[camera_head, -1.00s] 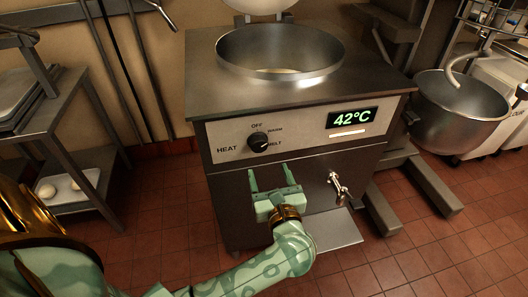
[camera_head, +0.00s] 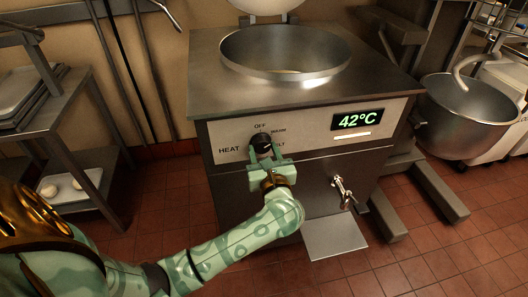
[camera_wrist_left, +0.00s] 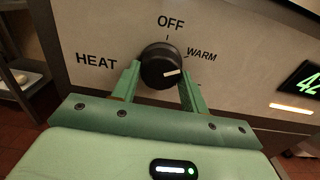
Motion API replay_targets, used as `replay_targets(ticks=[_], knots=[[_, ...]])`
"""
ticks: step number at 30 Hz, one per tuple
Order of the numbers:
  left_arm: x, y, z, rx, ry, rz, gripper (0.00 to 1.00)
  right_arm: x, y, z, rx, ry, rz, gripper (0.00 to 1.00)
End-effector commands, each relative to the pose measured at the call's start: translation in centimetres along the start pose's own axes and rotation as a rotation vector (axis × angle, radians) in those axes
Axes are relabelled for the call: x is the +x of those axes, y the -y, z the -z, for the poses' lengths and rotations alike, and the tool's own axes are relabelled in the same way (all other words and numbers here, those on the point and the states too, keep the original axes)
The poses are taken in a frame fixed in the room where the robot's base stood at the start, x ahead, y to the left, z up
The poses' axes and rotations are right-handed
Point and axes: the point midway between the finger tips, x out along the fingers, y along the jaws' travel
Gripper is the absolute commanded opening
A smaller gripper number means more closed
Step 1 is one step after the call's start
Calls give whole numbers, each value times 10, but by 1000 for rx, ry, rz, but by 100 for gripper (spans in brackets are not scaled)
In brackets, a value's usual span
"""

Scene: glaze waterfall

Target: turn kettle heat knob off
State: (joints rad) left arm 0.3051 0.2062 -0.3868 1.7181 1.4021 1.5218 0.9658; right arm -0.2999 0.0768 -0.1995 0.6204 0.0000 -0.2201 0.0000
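The round black heat knob (camera_head: 261,141) sits on the pale front panel of the steel kettle (camera_head: 205,95). In the left wrist view the knob (camera_wrist_left: 160,62) has a white pointer mark directed to the right, just below the WARM label. OFF is printed above the knob. The MELT label is partly hidden by my right-hand finger in the head view. My left gripper (camera_head: 263,154) reaches from below; its two fingers straddle the knob's lower part and appear closed against its sides. It also shows in the left wrist view (camera_wrist_left: 160,84). My right gripper is not in view.
A lit display (camera_head: 355,120) reads 42°C right of the knob. A drain tap (camera_head: 343,190) sticks out below, over a metal shelf (camera_head: 333,237). A mixer bowl (camera_head: 465,115) stands at the right, a steel rack (camera_head: 75,105) at the left.

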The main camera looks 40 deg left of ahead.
Motion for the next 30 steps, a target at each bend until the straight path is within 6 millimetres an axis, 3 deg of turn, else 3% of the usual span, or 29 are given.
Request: replay_targets(ticks=[14,23,30], knots=[[0,1,4,-104,-1,1,21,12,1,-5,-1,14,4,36],[0,2,7,-352,-3,0,22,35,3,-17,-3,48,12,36],[0,2,7,-580,-4,0,22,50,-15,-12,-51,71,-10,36]])
